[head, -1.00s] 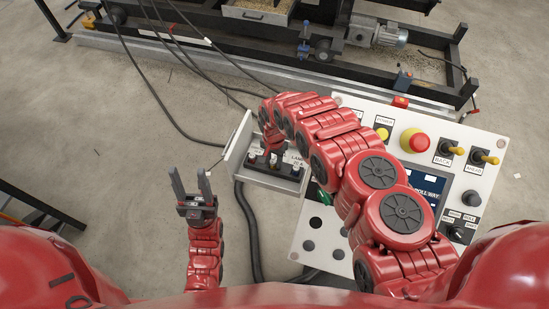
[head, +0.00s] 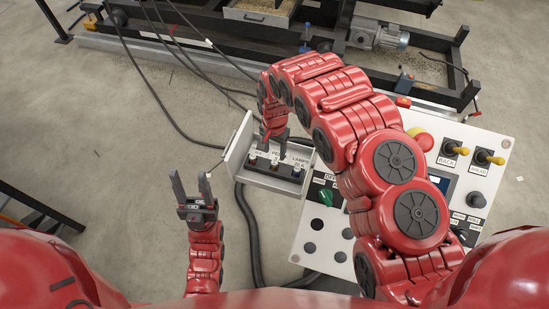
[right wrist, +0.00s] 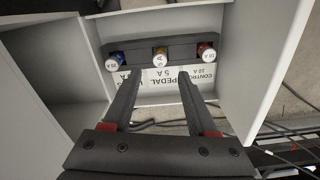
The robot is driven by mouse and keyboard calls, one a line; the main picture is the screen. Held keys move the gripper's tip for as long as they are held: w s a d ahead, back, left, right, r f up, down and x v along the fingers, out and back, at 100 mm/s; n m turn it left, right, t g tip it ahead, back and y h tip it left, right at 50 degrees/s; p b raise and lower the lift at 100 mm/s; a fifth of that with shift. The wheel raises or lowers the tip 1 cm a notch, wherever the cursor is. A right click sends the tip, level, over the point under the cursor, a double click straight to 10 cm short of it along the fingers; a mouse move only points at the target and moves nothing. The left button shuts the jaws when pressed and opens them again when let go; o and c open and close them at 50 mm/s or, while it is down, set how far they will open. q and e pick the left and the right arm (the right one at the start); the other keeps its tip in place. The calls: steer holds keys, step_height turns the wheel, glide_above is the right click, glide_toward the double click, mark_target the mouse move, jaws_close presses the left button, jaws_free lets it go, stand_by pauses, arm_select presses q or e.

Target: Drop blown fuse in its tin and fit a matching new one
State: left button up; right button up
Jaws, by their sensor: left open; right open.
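A grey open fuse box (head: 238,150) stands at the console's left edge. A dark fuse holder (right wrist: 138,53) in it carries three fuses in a row: a blue one (right wrist: 117,60) marked 20 A, a yellow one (right wrist: 160,57) in the middle, and a red one (right wrist: 205,52) marked 10 A. Labels (right wrist: 178,78) beside the holder read PEDAL 5 A and CONTROL. My right gripper (head: 274,151) is open and empty over the box. In the right wrist view its fingers point toward the middle fuse, one on either side. My left gripper (head: 190,181) is open and empty left of the box. No tin shows.
The white control console (head: 309,258) holds a green knob (head: 326,194), a red stop button (head: 425,139) and yellow-tipped levers (head: 488,157). My right arm covers much of it. Black cables (head: 251,230) run on the floor. Machinery (head: 200,45) stands at the back.

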mark_target(274, 162)
steer(key=shift+r+p, duration=0.7)
steer(key=shift+r, duration=1.7)
